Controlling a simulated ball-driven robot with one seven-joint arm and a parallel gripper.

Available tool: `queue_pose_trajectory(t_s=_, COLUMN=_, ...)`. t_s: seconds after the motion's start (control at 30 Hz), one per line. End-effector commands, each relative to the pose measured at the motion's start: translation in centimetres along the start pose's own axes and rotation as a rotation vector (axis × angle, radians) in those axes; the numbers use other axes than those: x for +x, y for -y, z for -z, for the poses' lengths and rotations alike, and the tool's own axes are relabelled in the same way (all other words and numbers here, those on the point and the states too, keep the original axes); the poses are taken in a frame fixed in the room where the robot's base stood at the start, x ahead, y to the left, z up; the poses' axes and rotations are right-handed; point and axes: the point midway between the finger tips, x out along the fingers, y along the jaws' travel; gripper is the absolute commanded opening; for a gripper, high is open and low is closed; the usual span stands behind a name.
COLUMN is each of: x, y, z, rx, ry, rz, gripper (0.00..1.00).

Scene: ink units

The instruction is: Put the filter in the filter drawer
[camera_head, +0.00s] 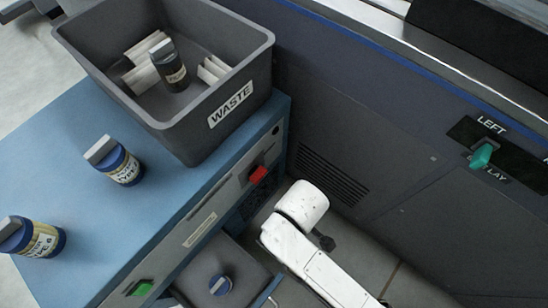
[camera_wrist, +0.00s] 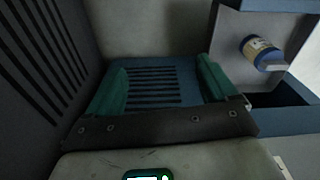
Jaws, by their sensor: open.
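The wrist view shows a blue filter with a pale label (camera_wrist: 262,53) at the upper right, against the grey drawer (camera_wrist: 226,28). I cannot tell if it is fully seated. My gripper (camera_wrist: 162,86) is open, with nothing between its green fingers, to the left of the drawer in the wrist view. Two more filters (camera_head: 122,165) (camera_head: 35,238) stand on the blue cabinet top.
A grey WASTE bin (camera_head: 176,118) on the blue cabinet (camera_head: 75,150) holds a dark used filter (camera_head: 168,66) and white pleated pieces. A red button (camera_head: 258,174) and green button (camera_head: 140,288) are on the cabinet front. The dark machine wall (camera_head: 400,120) carries a green lever (camera_head: 482,155).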

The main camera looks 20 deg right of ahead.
Motion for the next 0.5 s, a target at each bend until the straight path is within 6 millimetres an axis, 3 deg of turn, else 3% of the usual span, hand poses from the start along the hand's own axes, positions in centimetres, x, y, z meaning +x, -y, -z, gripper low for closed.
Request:
queue_pose_trajectory(t_s=0.03, x=-0.8, y=-2.2, z=-2.6, rx=0.119, ry=-0.003, rz=-0.007, gripper=0.86)
queue_pose_trajectory(t_s=0.1, x=-2.0, y=-4.5, z=-5.7, rx=0.264, ry=-0.012, rz=-0.018, gripper=0.86)
queue_pose_trajectory(t_s=0.3, x=-5.0, y=-7.7, z=-13.3, rx=0.588, ry=-0.027, rz=-0.050, gripper=0.86)
queue_pose_trajectory(t_s=0.5, x=-6.4, y=-8.3, z=-16.4, rx=0.724, ry=-0.034, rz=-0.067, gripper=0.86)
